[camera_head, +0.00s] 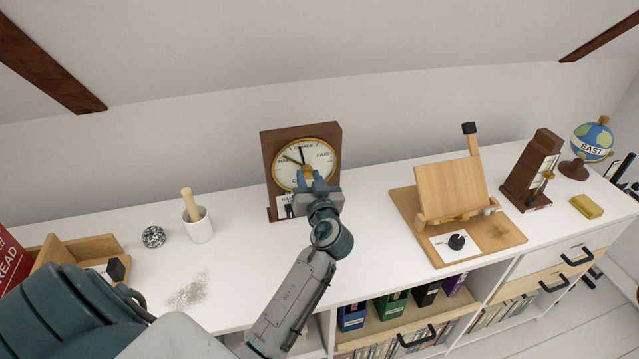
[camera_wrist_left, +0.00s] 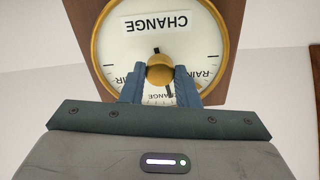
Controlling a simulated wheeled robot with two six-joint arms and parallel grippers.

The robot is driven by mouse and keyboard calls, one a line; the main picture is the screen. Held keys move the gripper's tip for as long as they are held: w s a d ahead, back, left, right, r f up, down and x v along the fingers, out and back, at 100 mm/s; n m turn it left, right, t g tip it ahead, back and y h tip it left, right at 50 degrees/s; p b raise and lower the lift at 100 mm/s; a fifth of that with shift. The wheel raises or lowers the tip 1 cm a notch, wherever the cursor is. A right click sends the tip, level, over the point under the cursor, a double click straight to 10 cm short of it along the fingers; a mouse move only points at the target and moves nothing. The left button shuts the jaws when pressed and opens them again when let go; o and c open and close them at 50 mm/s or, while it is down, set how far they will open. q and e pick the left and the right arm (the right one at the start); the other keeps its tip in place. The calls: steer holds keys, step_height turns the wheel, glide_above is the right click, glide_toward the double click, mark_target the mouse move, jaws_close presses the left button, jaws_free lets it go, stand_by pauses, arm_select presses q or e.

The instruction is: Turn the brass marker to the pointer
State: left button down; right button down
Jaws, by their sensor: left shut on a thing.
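A round white dial (camera_head: 304,158) with a brass rim sits in an upright brown wooden case (camera_head: 270,150) at the back of the desk. Its hands reach up and to the upper left; I cannot tell which is the brass marker. My left gripper (camera_head: 311,179) is at the dial's lower middle. In the left wrist view, the dial (camera_wrist_left: 118,48) appears upside down, and my left gripper (camera_wrist_left: 160,80) is shut on the brass knob (camera_wrist_left: 159,67) at its centre. A dark hand shows between the fingers. My right gripper is not in view.
A white mortar with pestle (camera_head: 198,224) and a speckled ball (camera_head: 153,237) stand left. A wooden stand (camera_head: 450,190) on a board, a dark brown metronome-like case (camera_head: 532,170) and a small globe (camera_head: 591,140) stand right. White desktop is clear between the mortar and the dial case.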

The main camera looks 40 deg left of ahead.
arm_select(q)
steer(key=shift+m, duration=1.3)
steer(key=shift+r+m, duration=0.1)
steer(key=shift+m, duration=1.7)
steer(key=shift+m+p, duration=0.35)
steer(key=shift+m, duration=0.45)
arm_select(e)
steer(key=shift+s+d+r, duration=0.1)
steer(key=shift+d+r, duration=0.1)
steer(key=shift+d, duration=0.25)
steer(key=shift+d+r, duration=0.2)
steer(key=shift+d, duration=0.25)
